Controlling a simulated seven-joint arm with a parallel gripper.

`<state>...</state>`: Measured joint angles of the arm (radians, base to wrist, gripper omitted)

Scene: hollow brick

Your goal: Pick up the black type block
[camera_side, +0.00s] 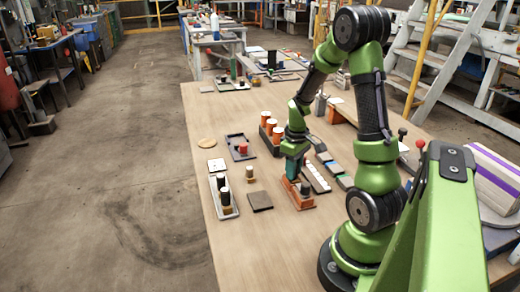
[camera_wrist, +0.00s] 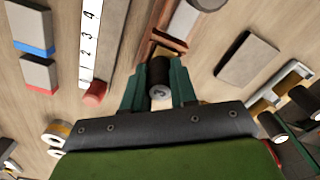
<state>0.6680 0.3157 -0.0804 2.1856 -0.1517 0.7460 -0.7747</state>
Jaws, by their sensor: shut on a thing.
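My gripper (camera_side: 291,178) is low over a small orange-brown tray (camera_side: 302,203) on the wooden table. In the wrist view my gripper (camera_wrist: 160,94) has its two green fingers closed on the sides of a black cylindrical block (camera_wrist: 160,70) with a pale, marked end; it looks like the black type block. The orange-brown tray (camera_wrist: 168,42) shows just beyond it. In the side view the fingers mostly hide what they hold. A dark round piece (camera_side: 305,188) shows beside them at the tray. I cannot tell whether the held block touches the tray.
A numbered white strip (camera_wrist: 90,40) lies left of the gripper in the wrist view, with a red-ended piece (camera_wrist: 95,94). A dark flat plate (camera_side: 260,201) lies left of the tray. A grey tray (camera_side: 222,205) with pegs and an orange-capped rack (camera_side: 270,130) stand nearby.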

